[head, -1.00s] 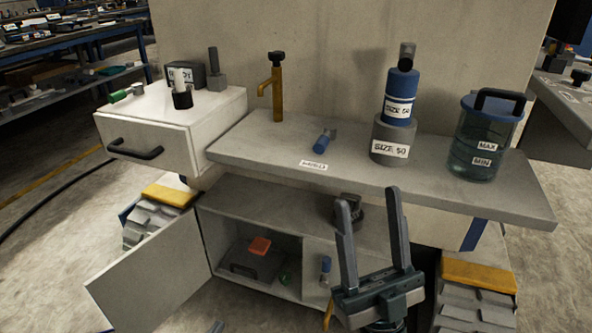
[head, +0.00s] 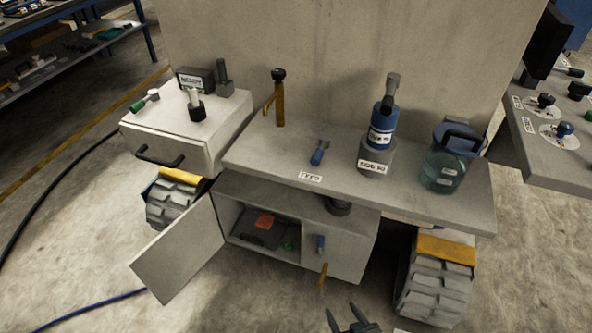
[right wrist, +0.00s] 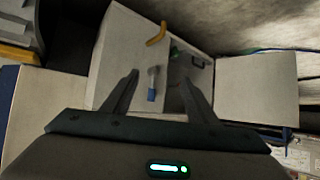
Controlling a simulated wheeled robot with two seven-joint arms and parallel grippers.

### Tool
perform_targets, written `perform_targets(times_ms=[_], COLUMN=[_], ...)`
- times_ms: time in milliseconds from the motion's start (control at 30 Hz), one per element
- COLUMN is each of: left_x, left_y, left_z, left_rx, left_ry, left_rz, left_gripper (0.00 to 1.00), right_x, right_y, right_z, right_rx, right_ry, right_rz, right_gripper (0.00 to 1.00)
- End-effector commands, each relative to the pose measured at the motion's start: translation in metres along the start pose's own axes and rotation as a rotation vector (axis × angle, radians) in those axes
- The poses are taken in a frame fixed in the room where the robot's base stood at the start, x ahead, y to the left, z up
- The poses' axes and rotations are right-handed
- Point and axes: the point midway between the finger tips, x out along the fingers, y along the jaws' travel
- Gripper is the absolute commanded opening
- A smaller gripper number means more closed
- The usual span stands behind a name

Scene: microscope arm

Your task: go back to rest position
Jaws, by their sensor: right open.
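My right gripper (head: 352,321) shows at the bottom edge of the head view, its two fingers apart with nothing between them. It is in front of the workbench, low and clear of the tabletop (head: 250,150). In the right wrist view its open fingers (right wrist: 158,85) point toward the cabinet, with a small blue-ended tool (right wrist: 152,90) seen beyond them, apart from the fingers. My left gripper is not in either view.
On the bench stand a blue cylinder on a grey base (head: 381,138), a lidded blue-green jar (head: 446,165), a brass tap (head: 279,100) and a small blue tool (head: 319,153). The cabinet door (head: 178,258) hangs open. A ridged wheel (head: 436,280) is at the right. The floor in front is clear.

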Motion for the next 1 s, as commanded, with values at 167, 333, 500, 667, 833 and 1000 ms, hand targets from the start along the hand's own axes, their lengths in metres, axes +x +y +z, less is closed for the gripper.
perform_targets(times_ms=[167, 333, 500, 667, 833, 1000], left_x=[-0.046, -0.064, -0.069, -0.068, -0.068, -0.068], left_y=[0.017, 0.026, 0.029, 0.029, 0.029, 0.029], left_z=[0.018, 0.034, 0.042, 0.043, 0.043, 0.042], left_rx=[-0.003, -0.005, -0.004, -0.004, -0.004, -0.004], left_ry=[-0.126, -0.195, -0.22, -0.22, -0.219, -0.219], left_rz=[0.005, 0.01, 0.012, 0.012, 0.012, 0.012], left_gripper=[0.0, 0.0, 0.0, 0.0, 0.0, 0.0], right_x=[-0.054, -0.089, -0.101, -0.101, -0.1, -0.1], right_y=[0.008, 0.011, 0.012, 0.012, 0.012, 0.012], right_z=[0.087, 0.141, 0.16, 0.162, 0.162, 0.161], right_rx=[0.012, 0.02, 0.023, 0.023, 0.022, 0.022], right_ry=[-0.28, -0.435, -0.486, -0.488, -0.487, -0.486], right_rz=[0.017, 0.026, 0.029, 0.029, 0.029, 0.029], right_gripper=[0.53, 0.53, 0.53, 0.53, 0.53, 0.53])
